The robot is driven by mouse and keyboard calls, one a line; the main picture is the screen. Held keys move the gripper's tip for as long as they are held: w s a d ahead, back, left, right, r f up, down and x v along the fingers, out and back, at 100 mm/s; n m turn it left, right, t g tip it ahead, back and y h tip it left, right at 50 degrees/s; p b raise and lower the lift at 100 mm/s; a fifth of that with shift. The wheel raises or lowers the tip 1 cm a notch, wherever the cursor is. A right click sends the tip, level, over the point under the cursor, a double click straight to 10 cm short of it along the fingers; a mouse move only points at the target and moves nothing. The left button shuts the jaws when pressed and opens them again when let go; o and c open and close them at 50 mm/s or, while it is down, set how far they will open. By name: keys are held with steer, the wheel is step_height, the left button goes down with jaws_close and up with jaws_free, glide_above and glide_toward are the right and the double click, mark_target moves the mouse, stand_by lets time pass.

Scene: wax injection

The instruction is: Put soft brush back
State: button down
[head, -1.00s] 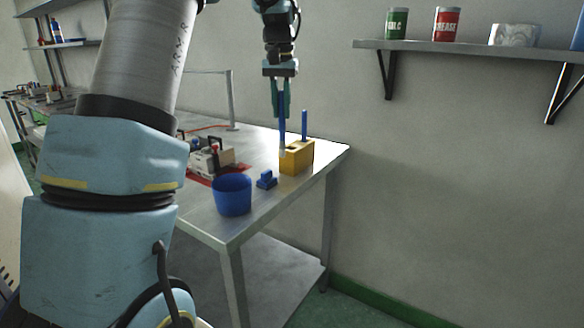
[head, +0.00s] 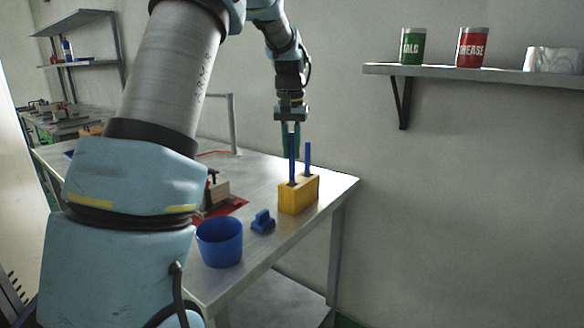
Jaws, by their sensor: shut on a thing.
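My gripper (head: 291,140) points down over the table, shut on a blue brush handle (head: 292,165). The handle stands upright, its lower end at the top of the yellow block holder (head: 299,194). It appears to go into the block's left part, but how deep I cannot tell, and its bristles are not visible. A second blue handle (head: 308,158) stands upright in the right part of the same block, apart from my gripper.
A blue cup (head: 220,243) and a small blue piece (head: 263,222) stand on the metal table (head: 255,262) in front of the block. A red mat (head: 236,204) with a fixture is partly hidden by my arm. A wall shelf (head: 470,75) holds cans at right.

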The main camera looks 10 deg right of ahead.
mark_target(291, 164)
steer(key=shift+f+p, duration=0.3)
steer(key=shift+f, duration=1.8)
steer(key=c, duration=0.8)
jaws_free()
steer(key=shift+f, duration=0.15)
steer(key=r, duration=0.4)
steer(key=r+b, duration=0.1)
steer(key=r, duration=0.3)
steer(key=s+r, duration=0.1)
steer(key=r, duration=0.3)
steer(key=shift+a+r, duration=0.15)
steer(key=shift+a, duration=0.05)
